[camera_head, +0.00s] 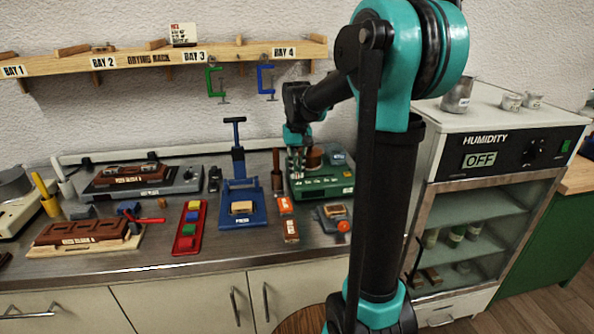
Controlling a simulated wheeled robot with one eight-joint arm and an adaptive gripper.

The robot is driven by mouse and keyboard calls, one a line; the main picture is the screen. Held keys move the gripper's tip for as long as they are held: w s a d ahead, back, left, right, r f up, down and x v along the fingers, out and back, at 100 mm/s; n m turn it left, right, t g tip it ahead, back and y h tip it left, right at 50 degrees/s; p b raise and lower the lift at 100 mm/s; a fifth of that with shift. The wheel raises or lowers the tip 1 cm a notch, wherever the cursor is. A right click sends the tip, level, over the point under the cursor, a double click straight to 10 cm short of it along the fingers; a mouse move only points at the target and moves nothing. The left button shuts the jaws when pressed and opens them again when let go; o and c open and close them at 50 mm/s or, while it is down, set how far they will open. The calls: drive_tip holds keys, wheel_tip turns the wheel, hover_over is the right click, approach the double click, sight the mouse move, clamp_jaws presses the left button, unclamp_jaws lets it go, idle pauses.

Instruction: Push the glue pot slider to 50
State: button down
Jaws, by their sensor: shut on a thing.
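The glue pot unit is a green box (322,187) at the back right of the bench, with a brown pot (315,157) on top. My gripper (297,170) points down at the left part of the green box, just left of the brown pot. It is shut on a small part there, which I take to be the slider. The fingers hide the slider, and its setting is too small to read.
A blue press (240,205) stands left of the green box, with a dark brush-like tool (277,170) between them. A humidity cabinet (500,150) reading OFF is at the right. Clamps (265,80) hang from the drying rack (130,60) above.

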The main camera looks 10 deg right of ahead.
sight(306, 178)
drive_tip(key=shift+d, duration=1.55)
drive_tip(key=c, duration=1.5)
unclamp_jaws()
drive_tip(key=shift+c, duration=0.2)
drive_tip(key=shift+r, duration=0.15)
wheel_tip(306, 178, up, 12)
drive_tip(key=shift+s, duration=0.1)
